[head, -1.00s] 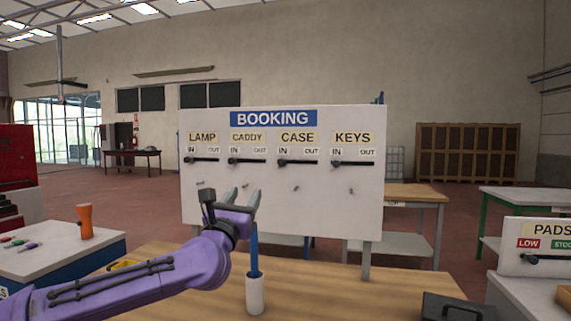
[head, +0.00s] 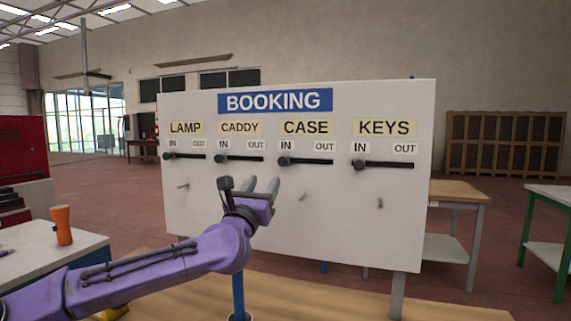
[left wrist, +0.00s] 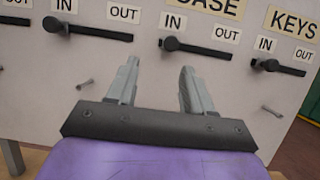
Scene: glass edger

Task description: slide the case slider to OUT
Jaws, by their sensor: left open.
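The white BOOKING board (head: 330,220) stands upright in front of me with a row of labelled sliders. The case slider (head: 284,161) is a dark knob at the left, IN end of its black track (head: 315,162), under the CASE label (head: 306,127). In the left wrist view the case slider knob (left wrist: 170,44) is above and between the fingertips. My left gripper (head: 262,185) is open and empty, below the case slider, in front of the board and apart from the knob. My right gripper is not in view.
The lamp (head: 168,156), caddy (head: 219,158) and keys (head: 358,164) sliders sit at their IN ends. Small pegs (head: 380,203) stick out below the tracks. An orange cup-like object (head: 62,225) stands on the left table. A blue rod (head: 238,295) stands below my arm.

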